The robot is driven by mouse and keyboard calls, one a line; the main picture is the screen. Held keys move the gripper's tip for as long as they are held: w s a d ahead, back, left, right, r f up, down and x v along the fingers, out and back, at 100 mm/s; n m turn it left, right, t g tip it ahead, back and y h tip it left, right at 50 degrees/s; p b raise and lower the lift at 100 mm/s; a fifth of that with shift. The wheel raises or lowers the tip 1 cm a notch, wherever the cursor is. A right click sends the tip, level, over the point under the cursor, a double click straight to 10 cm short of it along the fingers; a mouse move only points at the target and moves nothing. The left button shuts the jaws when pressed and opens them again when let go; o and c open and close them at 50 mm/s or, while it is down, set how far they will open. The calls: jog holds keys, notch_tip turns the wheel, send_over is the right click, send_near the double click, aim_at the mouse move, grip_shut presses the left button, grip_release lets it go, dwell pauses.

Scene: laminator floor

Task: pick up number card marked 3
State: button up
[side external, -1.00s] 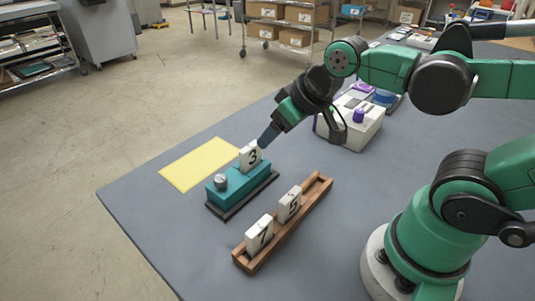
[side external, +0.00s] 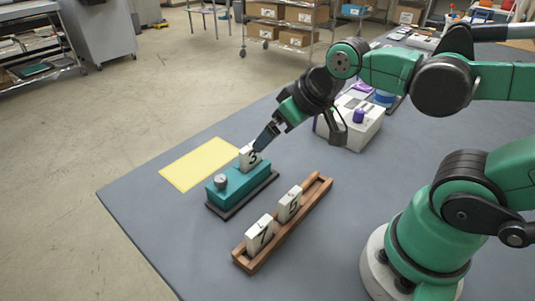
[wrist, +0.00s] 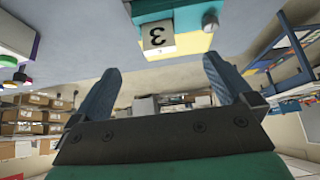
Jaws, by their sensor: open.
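The white number card marked 3 (side external: 250,157) stands upright on the teal block (side external: 233,187), at its far end. In the wrist view the card (wrist: 159,36) shows upside down against the teal block (wrist: 190,14), beyond and above the fingers. My gripper (side external: 266,138) is just right of and above the card in the side view. In the wrist view my gripper (wrist: 162,88) has its two blue fingers spread wide with nothing between them. Whether a finger touches the card is hard to tell.
A wooden rack (side external: 283,224) holds cards marked 7 (side external: 259,235) and 5 (side external: 290,204). A silver knob (side external: 220,181) sits on the teal block. A yellow sheet (side external: 199,163) lies behind it. A white machine (side external: 350,125) stands to the right. The table's left front is clear.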

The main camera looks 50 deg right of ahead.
jog(key=g, duration=0.7)
send_over(250, 147)
notch_tip(250, 147, down, 2)
jog(key=shift+w+f, duration=0.15)
jog(key=shift+f, duration=2.75)
jog(key=c, duration=1.3)
jog(key=shift+r, duration=0.1)
